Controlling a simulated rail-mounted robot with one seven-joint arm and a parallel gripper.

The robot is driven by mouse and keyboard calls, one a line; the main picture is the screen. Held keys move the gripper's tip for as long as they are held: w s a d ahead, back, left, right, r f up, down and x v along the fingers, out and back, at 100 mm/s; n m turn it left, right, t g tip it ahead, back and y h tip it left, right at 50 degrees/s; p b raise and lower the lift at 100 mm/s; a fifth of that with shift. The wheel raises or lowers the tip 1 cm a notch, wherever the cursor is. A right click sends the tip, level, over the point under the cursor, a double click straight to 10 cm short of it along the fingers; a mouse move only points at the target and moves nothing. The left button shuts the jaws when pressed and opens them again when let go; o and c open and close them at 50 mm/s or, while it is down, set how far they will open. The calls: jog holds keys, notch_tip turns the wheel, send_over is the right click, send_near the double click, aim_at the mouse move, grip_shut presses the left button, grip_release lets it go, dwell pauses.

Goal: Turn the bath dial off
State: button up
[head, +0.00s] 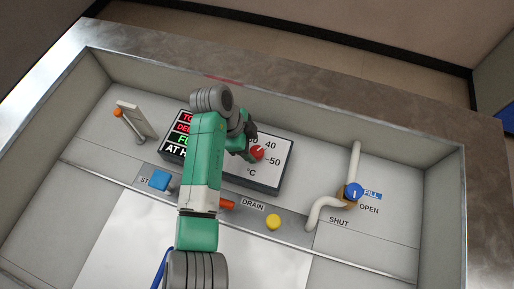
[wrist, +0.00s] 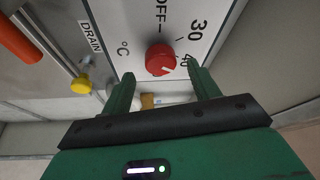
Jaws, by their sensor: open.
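The bath dial is a red round knob (wrist: 160,59) on a white panel marked OFF, 30 and 40 in the wrist view. A short white mark on the knob points to the lower right in that view, away from the OFF label and towards the 40 side. In the head view the knob (head: 258,153) is partly hidden by my gripper (head: 247,143), and 40, 50 and °C show on the panel (head: 264,178). My gripper (wrist: 159,68) is open, with its two green fingers on either side of the knob and nothing held.
A yellow knob (head: 273,222) and an orange-red handle (head: 228,204) sit by the DRAIN label. A blue valve knob (head: 354,190) on a white pipe stands at the right. A lit sign (head: 178,134), a blue button (head: 159,180) and an orange-tipped lever (head: 118,112) are left of my arm.

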aim_at(257, 151)
jog(key=shift+x, duration=1.3)
jog(key=shift+w, duration=0.1)
jog(key=c, duration=1)
jog(key=shift+r, duration=0.1)
